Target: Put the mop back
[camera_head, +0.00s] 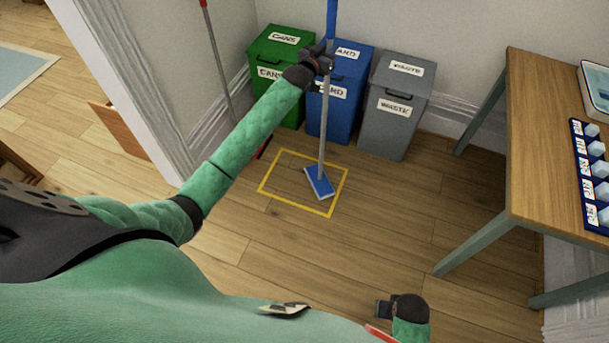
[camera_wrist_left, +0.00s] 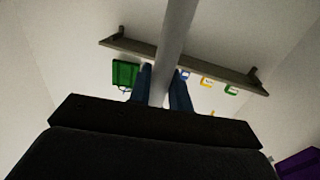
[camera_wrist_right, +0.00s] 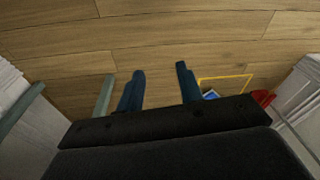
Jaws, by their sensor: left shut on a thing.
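The mop has a long handle, blue at the top and grey below (camera_head: 323,125), and a flat blue head (camera_head: 319,182). It stands nearly upright, its head inside the yellow floor outline (camera_head: 272,203); I cannot tell whether the head touches the floor. My left gripper (camera_head: 325,64) is shut on the handle, in front of the bins. In the left wrist view the handle (camera_wrist_left: 178,35) passes between the fingers (camera_wrist_left: 160,92). My right gripper (camera_head: 382,309) is low at the bottom right, away from the mop. In the right wrist view its fingers (camera_wrist_right: 160,88) are apart with nothing between them.
Green (camera_head: 262,52), blue (camera_head: 352,70) and grey (camera_head: 397,120) bins stand along the wall. A red-handled tool (camera_head: 214,58) leans left of them. A wooden table (camera_head: 535,150) stands at right. A wall shelf (camera_wrist_left: 215,73) shows in the left wrist view. Floor before the outline is clear.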

